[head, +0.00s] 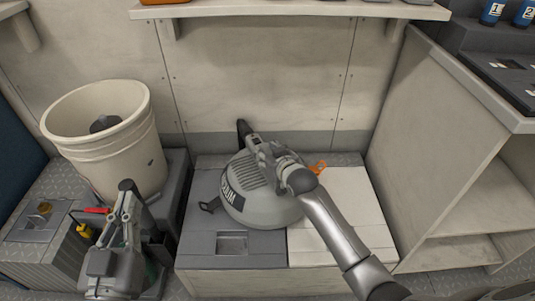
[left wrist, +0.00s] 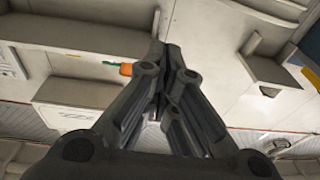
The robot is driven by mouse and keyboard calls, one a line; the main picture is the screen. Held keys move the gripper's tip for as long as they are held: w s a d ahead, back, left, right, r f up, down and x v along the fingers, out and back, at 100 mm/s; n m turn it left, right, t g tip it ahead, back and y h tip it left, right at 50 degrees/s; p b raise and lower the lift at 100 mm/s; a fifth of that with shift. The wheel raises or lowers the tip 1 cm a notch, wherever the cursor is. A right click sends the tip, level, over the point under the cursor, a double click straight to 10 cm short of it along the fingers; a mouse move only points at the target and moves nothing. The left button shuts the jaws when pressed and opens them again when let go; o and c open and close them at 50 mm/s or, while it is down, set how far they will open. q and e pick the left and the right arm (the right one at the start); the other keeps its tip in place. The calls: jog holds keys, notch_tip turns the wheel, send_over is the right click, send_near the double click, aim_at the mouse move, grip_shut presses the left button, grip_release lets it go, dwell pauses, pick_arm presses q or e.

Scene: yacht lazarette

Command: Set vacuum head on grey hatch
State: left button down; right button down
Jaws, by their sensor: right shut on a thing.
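The vacuum head (head: 262,207), a grey dome with vents and a dark label, is over the grey hatch (head: 196,243), its right side overlapping the white panel beside it. I cannot tell whether it rests there or hangs just above. My right gripper (head: 262,158) is shut on the vacuum head at its top. A black latch shows at its left and an orange one at its right. My left gripper (head: 125,192) is empty in front of the bucket; its fingers are together in the left wrist view (left wrist: 164,46).
A cream bucket (head: 105,157) with a dark thing inside stands at the left. A white panel (head: 342,207) adjoins the grey hatch. Red and yellow-handled tools (head: 93,211) lie near my left arm. A shelf (head: 295,10) overhangs the back; an open cabinet (head: 470,175) is at the right.

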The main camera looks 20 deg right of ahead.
jog(key=shift+w+r, duration=0.1)
jog(key=shift+w, duration=0.05)
pick_arm(q)
jog(key=shift+s+d+r+t+h+b, duration=0.2)
jog(key=shift+r+t, duration=0.3)
jog(key=shift+r, duration=0.35)
jog(key=shift+s+a+r+t+h+b, duration=0.1)
jog(key=shift+s+r+t+h+b, duration=0.15)
jog(key=shift+r+t, duration=0.45)
jog(key=shift+s+d+r+t+h+b, duration=0.15)
jog(key=shift+s+r+t, duration=0.15)
jog(key=shift+r, duration=0.7)
pick_arm(e)
jog(key=shift+f, duration=0.25)
pick_arm(q)
jog(key=shift+a, duration=0.1)
jog(key=shift+s+r, duration=0.1)
jog(key=shift+r, duration=0.15)
pick_arm(e)
jog(key=shift+f, duration=0.2)
jog(key=c, duration=1)
grip_release()
pick_arm(q)
jog(key=shift+s+r+t, duration=0.1)
jog(key=shift+t, duration=0.2)
pick_arm(e)
jog(key=shift+o, duration=0.4)
jog(key=shift+f, duration=0.2)
